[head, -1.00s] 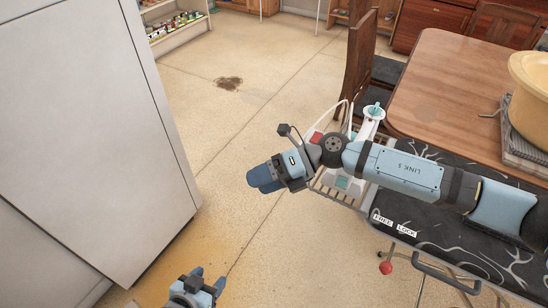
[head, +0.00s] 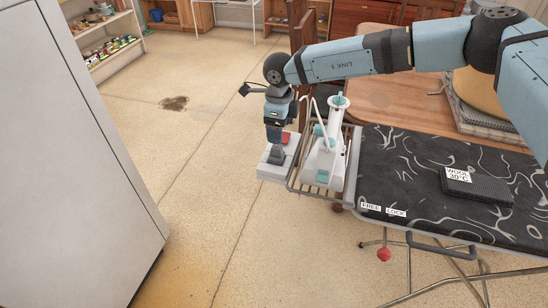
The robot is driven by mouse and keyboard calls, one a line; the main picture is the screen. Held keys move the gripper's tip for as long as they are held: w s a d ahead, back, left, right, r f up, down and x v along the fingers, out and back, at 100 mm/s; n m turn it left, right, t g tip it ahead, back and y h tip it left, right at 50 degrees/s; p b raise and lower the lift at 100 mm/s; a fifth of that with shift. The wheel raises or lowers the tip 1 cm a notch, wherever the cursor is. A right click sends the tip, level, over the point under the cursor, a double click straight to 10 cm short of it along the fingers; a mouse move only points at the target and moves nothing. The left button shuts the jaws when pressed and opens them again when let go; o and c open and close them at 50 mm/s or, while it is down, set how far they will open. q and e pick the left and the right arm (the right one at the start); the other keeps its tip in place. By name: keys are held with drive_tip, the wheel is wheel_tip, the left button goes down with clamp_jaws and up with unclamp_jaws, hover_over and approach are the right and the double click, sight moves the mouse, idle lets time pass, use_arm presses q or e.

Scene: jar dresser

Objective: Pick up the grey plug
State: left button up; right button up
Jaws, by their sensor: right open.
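A small dark grey piece (head: 277,156), which looks like the grey plug, stands on a white block (head: 269,172) with a red part, at the left end of the ironing board. My right gripper (head: 274,137) points down right above it, with its fingers open. The fingertips overlap the plug's top in the head view; I cannot tell whether they touch it. My left gripper is out of view.
A white and teal iron (head: 325,155) stands on the wire rest (head: 349,165) just right of the plug. A dark box labelled wool (head: 477,188) lies on the patterned ironing board (head: 420,180). A wooden table is behind.

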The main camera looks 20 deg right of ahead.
sight(277, 146)
drive_tip(key=f, duration=0.9)
drive_tip(key=shift+w+a, duration=0.2)
drive_tip(key=shift+a, duration=0.05)
drive_tip(key=shift+c, duration=0.4)
drive_tip(key=c, duration=0.9)
